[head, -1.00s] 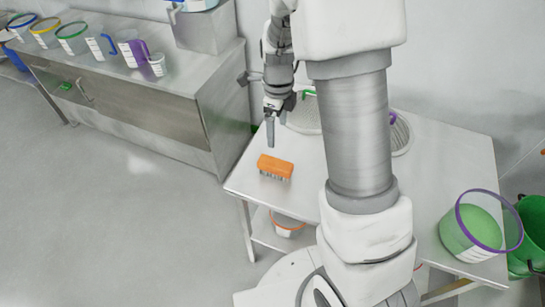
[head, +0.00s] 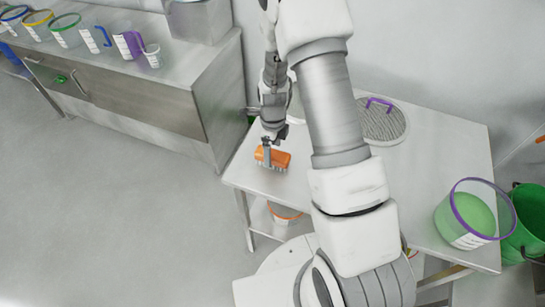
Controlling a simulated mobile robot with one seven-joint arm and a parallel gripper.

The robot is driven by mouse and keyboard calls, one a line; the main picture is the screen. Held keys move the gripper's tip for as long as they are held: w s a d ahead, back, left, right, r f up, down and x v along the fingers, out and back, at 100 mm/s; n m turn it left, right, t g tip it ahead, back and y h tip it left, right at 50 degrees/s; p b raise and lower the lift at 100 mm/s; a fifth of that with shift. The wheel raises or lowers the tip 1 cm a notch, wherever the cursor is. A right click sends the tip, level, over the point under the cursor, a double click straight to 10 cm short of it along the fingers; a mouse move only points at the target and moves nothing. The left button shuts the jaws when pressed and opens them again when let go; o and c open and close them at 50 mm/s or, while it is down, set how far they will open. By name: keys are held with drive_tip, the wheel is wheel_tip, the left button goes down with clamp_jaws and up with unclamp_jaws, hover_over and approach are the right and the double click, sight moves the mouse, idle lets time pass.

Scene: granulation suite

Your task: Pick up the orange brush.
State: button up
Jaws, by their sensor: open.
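The orange brush (head: 281,159) lies on the white table (head: 244,180) near its left edge, bristles down. My gripper (head: 267,158) points down at the brush, with its fingers overlapping the brush's left part in the head view. The jaws are open. I cannot tell whether a finger touches the brush. The far part of the brush is partly hidden behind the finger.
A round sieve with a purple handle (head: 382,121) lies at the table's back. A purple-rimmed tub of green material (head: 467,220) stands at the right, beside a green bucket (head: 526,225). A steel bench (head: 150,95) with several containers stands at the left.

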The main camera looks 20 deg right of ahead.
sight(273, 153)
drive_tip(key=shift+f, duration=1.7)
drive_tip(key=shift+a, duration=0.1)
drive_tip(key=shift+c, duration=0.2)
clamp_jaws()
